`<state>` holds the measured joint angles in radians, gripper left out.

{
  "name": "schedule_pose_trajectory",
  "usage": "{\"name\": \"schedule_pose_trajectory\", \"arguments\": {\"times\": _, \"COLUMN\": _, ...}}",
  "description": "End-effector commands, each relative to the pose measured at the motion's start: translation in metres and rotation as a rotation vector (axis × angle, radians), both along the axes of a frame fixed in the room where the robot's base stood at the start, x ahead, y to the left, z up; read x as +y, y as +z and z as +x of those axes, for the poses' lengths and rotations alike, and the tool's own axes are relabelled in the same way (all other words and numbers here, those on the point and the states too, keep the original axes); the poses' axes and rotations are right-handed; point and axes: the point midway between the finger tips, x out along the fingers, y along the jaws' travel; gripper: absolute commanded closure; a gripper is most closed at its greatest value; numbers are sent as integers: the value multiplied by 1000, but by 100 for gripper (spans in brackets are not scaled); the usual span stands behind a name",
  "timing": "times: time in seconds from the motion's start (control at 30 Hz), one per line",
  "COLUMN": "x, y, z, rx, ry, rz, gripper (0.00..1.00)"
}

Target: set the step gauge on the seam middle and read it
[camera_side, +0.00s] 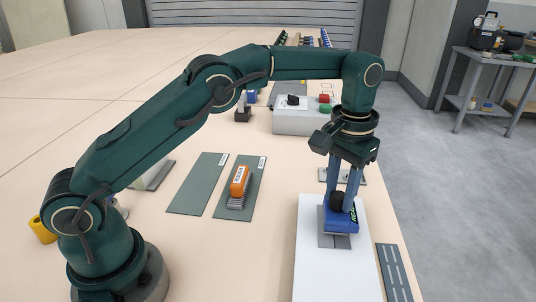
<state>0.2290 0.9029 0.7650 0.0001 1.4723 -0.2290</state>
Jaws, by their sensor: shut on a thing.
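My gripper (341,194) points straight down at the right of the table. Its two fingers are shut on a blue block with a dark round knob, which looks like the step gauge (341,221). The gauge is upright over a small grey plate (328,241) on a long white panel (335,275). It appears to rest on the plate, but I cannot tell whether it touches. The gauge hides much of the plate, and the seam is too small to make out clearly. No reading on the gauge is legible.
A grey box (299,121) with red and green buttons stands behind. A dark striped strip (393,272) lies right of the panel, near the table edge.

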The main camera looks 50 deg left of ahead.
Motion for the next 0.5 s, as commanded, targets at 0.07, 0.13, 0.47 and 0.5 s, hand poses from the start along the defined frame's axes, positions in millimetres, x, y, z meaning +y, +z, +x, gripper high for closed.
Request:
{"name": "schedule_pose_trajectory", "arguments": {"times": 0.07, "x": 0, "y": -1, "z": 0, "rx": 0, "ry": 0, "rz": 0, "gripper": 100}}
{"name": "schedule_pose_trajectory", "arguments": {"times": 0.13, "x": 0, "y": -2, "z": 0, "rx": 1, "ry": 0, "rz": 0, "gripper": 100}}
{"name": "schedule_pose_trajectory", "arguments": {"times": 0.47, "x": 0, "y": -10, "z": 0, "rx": 1, "ry": 0, "rz": 0, "gripper": 100}}
{"name": "schedule_pose_trajectory", "arguments": {"times": 0.5, "x": 0, "y": -11, "z": 0, "rx": 1, "ry": 0, "rz": 0, "gripper": 100}}
